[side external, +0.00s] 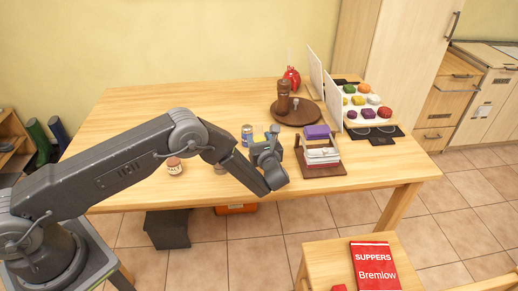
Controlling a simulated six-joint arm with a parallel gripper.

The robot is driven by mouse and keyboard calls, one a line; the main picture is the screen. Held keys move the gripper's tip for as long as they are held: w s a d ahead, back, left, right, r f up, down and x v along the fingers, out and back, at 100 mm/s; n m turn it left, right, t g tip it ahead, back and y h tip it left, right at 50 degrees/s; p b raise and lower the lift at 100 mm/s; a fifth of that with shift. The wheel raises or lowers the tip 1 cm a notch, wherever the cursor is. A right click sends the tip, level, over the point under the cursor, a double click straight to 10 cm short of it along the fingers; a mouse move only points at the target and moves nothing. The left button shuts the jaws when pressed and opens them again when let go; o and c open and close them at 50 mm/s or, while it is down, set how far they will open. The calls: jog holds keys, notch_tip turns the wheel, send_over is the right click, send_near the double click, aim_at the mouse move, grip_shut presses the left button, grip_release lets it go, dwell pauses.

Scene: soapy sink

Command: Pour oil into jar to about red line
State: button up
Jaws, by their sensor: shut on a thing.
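My gripper (268,147) is low over the front middle of the wooden table, left of the napkin holder. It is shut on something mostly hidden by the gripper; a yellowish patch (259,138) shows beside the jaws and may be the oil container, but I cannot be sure. A small round jar (174,166) with a reddish-brown top stands on the table to the left, behind my arm. Another small container (220,168) is partly hidden by my arm. I cannot make out a red line or an oil level on either.
A blue can (247,133) stands just behind my gripper. The wooden holder (325,170) with a purple block is close on the right. A round brown board (299,118) bears a pepper mill (283,97).

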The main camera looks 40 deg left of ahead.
aim_at(259, 128)
jog(key=r, duration=0.5)
jog(key=shift+a+r, duration=0.2)
jog(key=shift+r, duration=0.2)
jog(key=s+a+r+m+t+h, duration=0.2)
jog(key=s+a+m+t+h, duration=0.2)
jog(key=s+a, duration=0.6)
jog(key=shift+s+a+m, duration=0.2)
jog(key=shift+s+m, duration=0.75)
jog(key=shift+m, duration=0.25)
jog(key=shift+s+a+f+m, duration=0.1)
jog(key=shift+a+f+m, duration=0.05)
jog(key=shift+m, duration=0.15)
jog(key=shift+s+a+f+m, duration=0.1)
jog(key=shift+a+f+m, duration=0.05)
jog(key=shift+m, duration=0.15)
